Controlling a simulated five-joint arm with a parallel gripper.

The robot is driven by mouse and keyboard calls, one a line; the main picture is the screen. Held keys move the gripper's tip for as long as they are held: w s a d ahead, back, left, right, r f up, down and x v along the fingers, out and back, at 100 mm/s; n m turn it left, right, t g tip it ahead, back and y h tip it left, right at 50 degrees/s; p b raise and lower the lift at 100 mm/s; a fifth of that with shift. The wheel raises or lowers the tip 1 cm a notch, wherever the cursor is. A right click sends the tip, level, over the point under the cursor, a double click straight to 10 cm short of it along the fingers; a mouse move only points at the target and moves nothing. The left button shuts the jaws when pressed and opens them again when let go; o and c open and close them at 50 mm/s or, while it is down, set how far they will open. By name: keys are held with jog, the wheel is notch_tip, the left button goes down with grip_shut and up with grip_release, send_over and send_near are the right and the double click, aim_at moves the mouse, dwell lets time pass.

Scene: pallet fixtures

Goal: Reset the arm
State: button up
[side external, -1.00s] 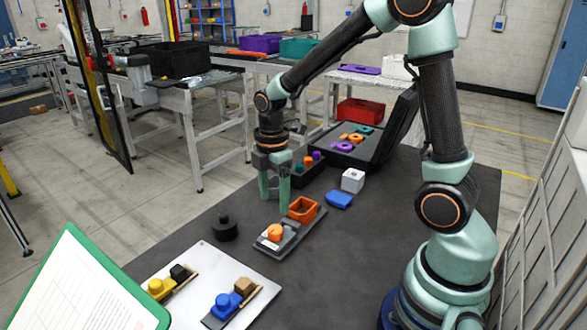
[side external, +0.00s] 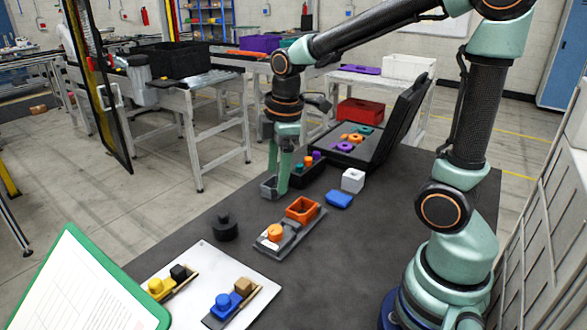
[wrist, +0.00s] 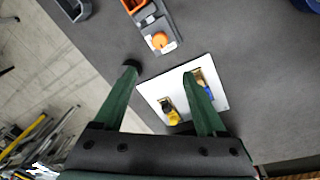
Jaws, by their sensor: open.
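My gripper (side external: 278,178) is open and empty above the dark table (side external: 400,190). In the side view its green fingers hang down in front of a small grey bin (side external: 268,188) at the table's far left edge. In the wrist view the fingers (wrist: 161,72) are spread apart with nothing between them. A grey pallet fixture (side external: 272,248) holds an orange open box (side external: 302,208) and an orange round part (side external: 275,231). It also shows at the top of the wrist view (wrist: 146,25).
A white board (side external: 245,262) carries yellow (side external: 155,285) and blue (side external: 223,300) parts. A black knobbed piece (side external: 225,230) stands near the left edge. A blue block (side external: 339,200), a white cube (side external: 353,180) and an open black case (side external: 345,155) lie farther back.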

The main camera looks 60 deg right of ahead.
jog(key=s+a+r+m+t, duration=0.2)
jog(key=s+r+m+t, duration=0.2)
jog(key=m, duration=0.6)
jog(key=shift+s+a+r+m, duration=0.15)
jog(key=shift+s+r+m, duration=0.35)
jog(key=shift+s, duration=0.7)
